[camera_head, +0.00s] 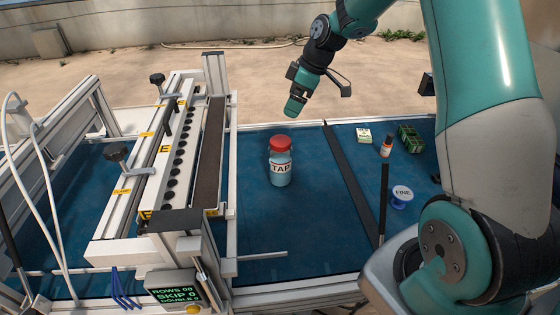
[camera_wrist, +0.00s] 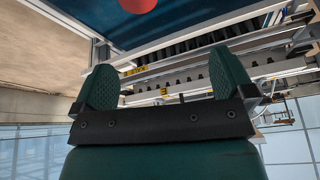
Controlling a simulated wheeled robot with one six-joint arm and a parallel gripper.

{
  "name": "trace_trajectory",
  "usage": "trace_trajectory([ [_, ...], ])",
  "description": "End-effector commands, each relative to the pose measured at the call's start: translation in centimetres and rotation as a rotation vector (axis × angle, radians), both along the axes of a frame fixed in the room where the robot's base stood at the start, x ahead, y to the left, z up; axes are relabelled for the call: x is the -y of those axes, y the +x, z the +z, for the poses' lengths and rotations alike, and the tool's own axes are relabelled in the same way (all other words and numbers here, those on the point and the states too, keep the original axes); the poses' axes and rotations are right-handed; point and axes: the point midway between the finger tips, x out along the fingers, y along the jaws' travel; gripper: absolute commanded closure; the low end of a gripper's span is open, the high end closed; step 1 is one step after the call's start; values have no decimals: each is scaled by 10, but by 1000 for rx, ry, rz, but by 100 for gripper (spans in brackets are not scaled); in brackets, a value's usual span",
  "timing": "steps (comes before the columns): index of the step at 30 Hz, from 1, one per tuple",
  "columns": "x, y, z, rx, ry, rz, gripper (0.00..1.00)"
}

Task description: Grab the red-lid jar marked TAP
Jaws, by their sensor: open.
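The jar marked TAP (camera_head: 280,168) stands upright on the blue table surface, right of the seeder frame. It is clear with pale blue contents, and its red lid (camera_head: 280,142) is on. In the wrist view only a red round part, apparently the lid (camera_wrist: 138,4), shows at the top edge, beyond the fingers. My gripper (camera_head: 294,108) hangs above and behind the jar, apart from it. In the wrist view its two green textured fingers (camera_wrist: 160,82) stand wide apart with nothing between them.
The seeder frame (camera_head: 218,135) with its dark strip stands left of the jar. A dark bar (camera_head: 350,180) crosses the table on the right. Beyond it are a FINE tub (camera_head: 401,196), a small orange bottle (camera_head: 387,146), a seed packet (camera_head: 364,136) and a green tray (camera_head: 410,139). Blue surface around the jar is clear.

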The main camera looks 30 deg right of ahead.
Motion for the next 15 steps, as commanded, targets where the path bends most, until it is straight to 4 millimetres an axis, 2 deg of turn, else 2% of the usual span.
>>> trace_trajectory([
  [1,14,6,-9,8,-5,5,0],
  [2,20,9,-13,14,-8,10,0],
  [5,27,14,-24,23,-14,22,0],
  [8,23,18,-39,22,-14,26,0],
  [15,4,30,-89,20,-14,29,0],
])
